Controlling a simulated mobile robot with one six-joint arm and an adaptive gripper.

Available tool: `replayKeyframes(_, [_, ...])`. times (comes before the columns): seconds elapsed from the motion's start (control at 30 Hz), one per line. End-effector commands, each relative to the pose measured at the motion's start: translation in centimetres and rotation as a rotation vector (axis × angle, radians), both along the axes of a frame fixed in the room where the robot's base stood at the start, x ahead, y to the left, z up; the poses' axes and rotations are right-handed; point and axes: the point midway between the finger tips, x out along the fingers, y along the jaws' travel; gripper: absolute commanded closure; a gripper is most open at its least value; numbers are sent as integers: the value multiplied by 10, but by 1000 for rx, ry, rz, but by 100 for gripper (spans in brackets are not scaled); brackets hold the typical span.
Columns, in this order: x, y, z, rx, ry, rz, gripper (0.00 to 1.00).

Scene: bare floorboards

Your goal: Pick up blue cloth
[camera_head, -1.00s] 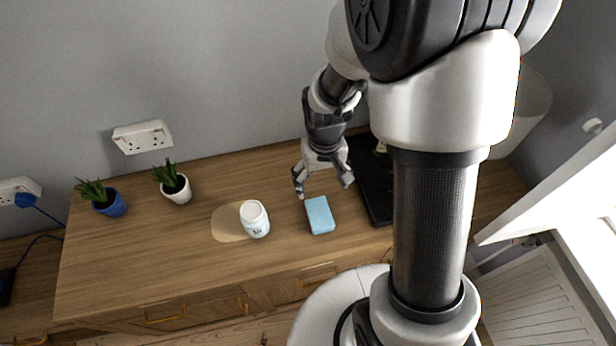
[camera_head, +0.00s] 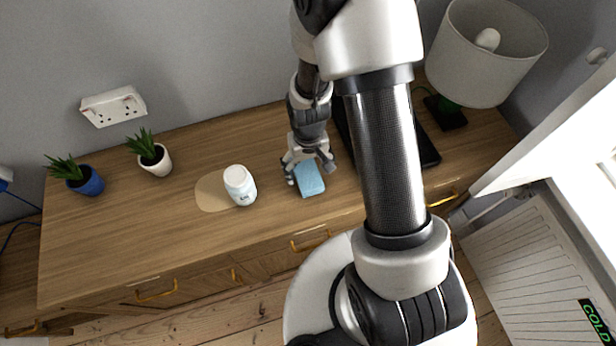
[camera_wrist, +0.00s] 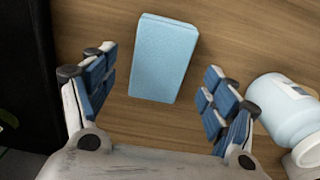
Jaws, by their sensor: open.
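The blue cloth (camera_head: 309,180) is a light blue, block-like piece lying flat on the wooden cabinet top. My gripper (camera_head: 309,176) is open and just above it, at its far end in the head view. In the wrist view the blue cloth (camera_wrist: 163,58) lies ahead of and between the spread fingers of my gripper (camera_wrist: 155,95), slightly tilted. No finger visibly touches it there. The far end of the cloth is partly hidden by my gripper in the head view.
A white jar (camera_head: 240,186) stands left of the cloth beside a beige spill-like patch (camera_head: 211,193); the jar is close to my right finger in the wrist view. A black flat object (camera_head: 428,150) lies to the right. A lamp (camera_head: 485,55) and two potted plants stand farther off.

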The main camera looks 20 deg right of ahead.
Motion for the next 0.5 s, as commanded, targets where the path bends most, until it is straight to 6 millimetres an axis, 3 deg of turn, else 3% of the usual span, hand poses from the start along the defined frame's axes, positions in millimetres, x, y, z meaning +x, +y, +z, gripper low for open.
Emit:
replayKeyframes(0.1, [0, 0, -24, 0, 4, 0, 22])
replayKeyframes(0.2, [0, 0, -32, 0, 2, 0, 22])
replayKeyframes(0.4, [1, 0, -31, 0, 0, 0, 22])
replayKeyframes(0.5, [1, 0, -31, 0, 1, 0, 27])
